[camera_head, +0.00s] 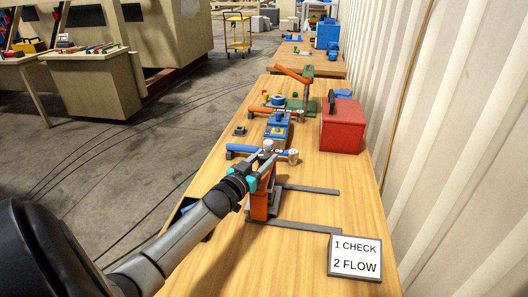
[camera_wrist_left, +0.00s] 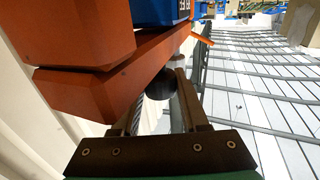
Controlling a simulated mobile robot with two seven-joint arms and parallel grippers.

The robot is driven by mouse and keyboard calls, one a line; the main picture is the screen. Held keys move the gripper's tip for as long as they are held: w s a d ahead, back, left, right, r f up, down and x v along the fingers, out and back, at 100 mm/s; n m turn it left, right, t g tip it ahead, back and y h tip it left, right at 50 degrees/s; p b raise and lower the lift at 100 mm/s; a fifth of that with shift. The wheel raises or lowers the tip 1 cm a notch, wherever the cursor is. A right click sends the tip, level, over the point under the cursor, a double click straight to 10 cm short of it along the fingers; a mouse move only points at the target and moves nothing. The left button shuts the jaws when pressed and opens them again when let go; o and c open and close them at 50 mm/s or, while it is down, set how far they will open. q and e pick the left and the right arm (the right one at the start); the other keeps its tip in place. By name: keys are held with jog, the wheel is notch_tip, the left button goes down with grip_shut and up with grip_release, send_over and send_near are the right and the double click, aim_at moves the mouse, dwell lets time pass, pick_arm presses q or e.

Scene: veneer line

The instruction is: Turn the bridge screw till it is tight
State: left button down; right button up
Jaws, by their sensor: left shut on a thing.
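My left gripper (camera_head: 265,165) reaches in from the lower left to an orange bridge-like stand (camera_head: 260,207) on the wooden table. It is shut on the bridge screw, whose pale round head (camera_head: 268,145) shows at the fingertips. In the left wrist view the screw (camera_wrist_left: 161,84) is a dark round end between the two fingers (camera_wrist_left: 158,95), close under the orange body (camera_wrist_left: 85,85). The fingers hide much of the screw, and I cannot tell how tight it sits. My right gripper is not in view.
Grey rails (camera_head: 295,226) lie beside the stand. A blue-handled hammer-like tool (camera_head: 245,150), a blue block (camera_head: 278,130) and a red box (camera_head: 342,127) stand beyond. A sign (camera_head: 355,257) sits at the near right.

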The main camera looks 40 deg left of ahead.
pick_arm(q)
jog(key=shift+m+h+b, duration=0.35)
jog(key=shift+m+h, duration=0.85)
jog(key=shift+h, duration=0.7)
jog(key=shift+r+m+h, duration=0.1)
jog(key=shift+m+h, duration=0.2)
jog(key=shift+h, duration=0.1)
jog(key=shift+w, duration=0.1)
jog(key=shift+c, duration=2.1)
grip_release()
jog(key=shift+s, duration=0.6)
jog(key=s+a+p, duration=0.1)
jog(key=s+p, duration=0.1)
jog(key=s, duration=1.2)
jog(key=shift+a+p, duration=0.25)
jog(key=shift+p, duration=0.05)
